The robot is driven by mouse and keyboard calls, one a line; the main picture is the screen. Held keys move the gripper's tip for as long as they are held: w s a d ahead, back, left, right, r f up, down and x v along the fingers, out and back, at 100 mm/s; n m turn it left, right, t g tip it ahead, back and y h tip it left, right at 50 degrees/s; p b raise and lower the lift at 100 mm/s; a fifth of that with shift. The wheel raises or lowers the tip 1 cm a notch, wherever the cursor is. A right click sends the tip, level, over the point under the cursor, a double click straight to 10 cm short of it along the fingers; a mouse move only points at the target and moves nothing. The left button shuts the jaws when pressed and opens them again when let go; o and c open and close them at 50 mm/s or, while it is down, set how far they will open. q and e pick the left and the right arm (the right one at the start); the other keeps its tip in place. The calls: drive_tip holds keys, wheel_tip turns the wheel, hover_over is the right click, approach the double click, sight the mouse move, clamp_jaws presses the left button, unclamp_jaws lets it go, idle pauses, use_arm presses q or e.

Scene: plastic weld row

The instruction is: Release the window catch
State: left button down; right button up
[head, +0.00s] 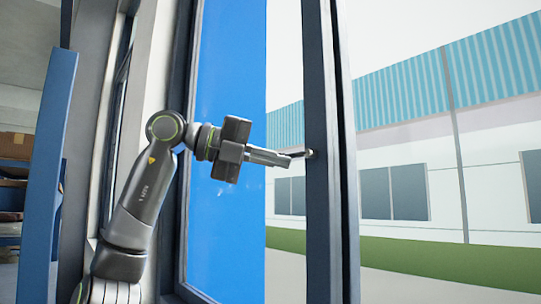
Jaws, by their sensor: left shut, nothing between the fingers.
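The window catch (309,153) is a small piece on the dark grey upright of the window frame (318,220), at the middle of the head view. My left gripper (290,160) reaches in from the left, with its fingers shut and nothing between them. Its fingertips are right at the catch and partly cover it. I cannot tell whether they touch it or which way the catch is turned. My right gripper is not in view.
A blue panel (228,230) shows behind my left arm. Beyond the window stand a pale building with teal cladding (400,90) and a grass strip (430,256). A blue upright (47,160) and shelves with boxes (14,147) are at the far left.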

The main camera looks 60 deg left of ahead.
use_arm(q)
drive_tip(key=shift+a+r, duration=0.2)
drive_tip(key=shift+r, duration=0.15)
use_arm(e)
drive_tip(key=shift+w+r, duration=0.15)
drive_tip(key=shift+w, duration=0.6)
